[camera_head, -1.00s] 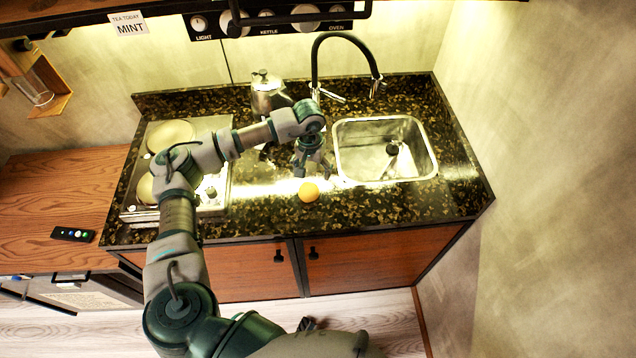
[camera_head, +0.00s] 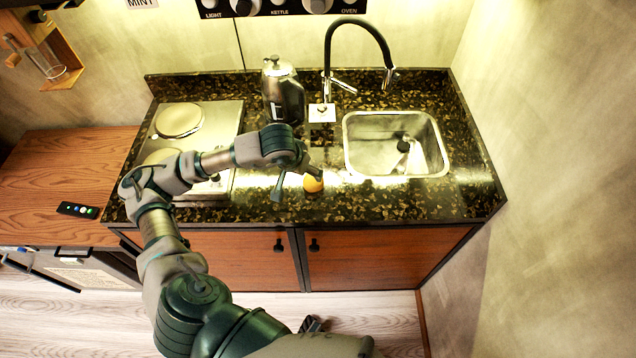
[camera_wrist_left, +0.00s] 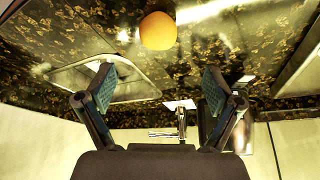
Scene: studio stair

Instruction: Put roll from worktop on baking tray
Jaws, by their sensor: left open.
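The roll (camera_head: 313,184) is a small round orange-yellow thing on the dark speckled worktop (camera_head: 390,204), in front of the sink's left edge. My left gripper (camera_head: 297,182) is just left of the roll in the head view, fingers spread. In the left wrist view the roll (camera_wrist_left: 158,31) lies beyond the fingertips and is not between them; the open gripper (camera_wrist_left: 156,85) is empty. Part of the roll is hidden by a finger in the head view. No baking tray is visible in either view.
A steel sink (camera_head: 350,160) with a black tap (camera_head: 328,60) is right of the gripper. A metal kettle (camera_head: 284,95) stands behind the arm. A hob (camera_head: 215,125) is at the left. A remote (camera_head: 78,210) lies on the wooden surface (camera_head: 50,170) further left.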

